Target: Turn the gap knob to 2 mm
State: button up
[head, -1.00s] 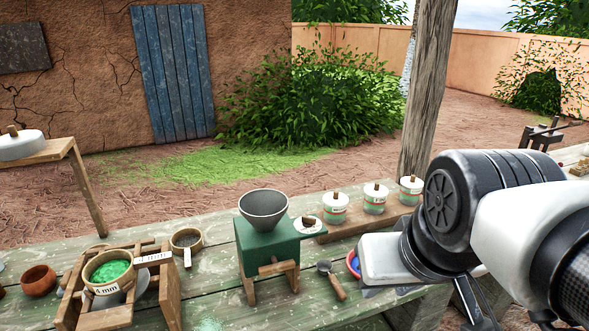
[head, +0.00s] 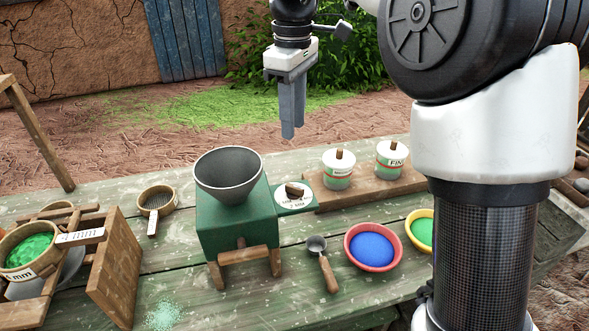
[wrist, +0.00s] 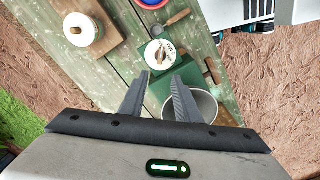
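The gap knob (head: 294,189) is a small brown grip on a round white dial (head: 299,201). It sits on a green ledge on the right of the green mill (head: 222,225), below its grey hopper (head: 229,170). The dial's lettering is too small to read surely. The wrist view shows the knob (wrist: 159,56) just beyond my fingertips. My gripper (head: 288,132) points down, high above the bench and clear of the knob. In the wrist view my gripper (wrist: 161,80) has its fingers apart with nothing between them.
White lidded jars (head: 338,168) stand on a wooden board right of the dial. A scoop (head: 324,262), a red bowl of blue powder (head: 372,247) and a yellow-rimmed bowl (head: 421,229) lie nearer. A sieve (head: 157,200) and a wooden frame (head: 113,265) are at left.

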aim_at(294, 186)
notch_tip(294, 186, down, 16)
jog(key=shift+s+f+b, duration=0.1)
jog(key=shift+f+b, duration=0.1)
jog(key=shift+b, duration=0.9)
jog(key=shift+c, duration=0.2)
grip_shut()
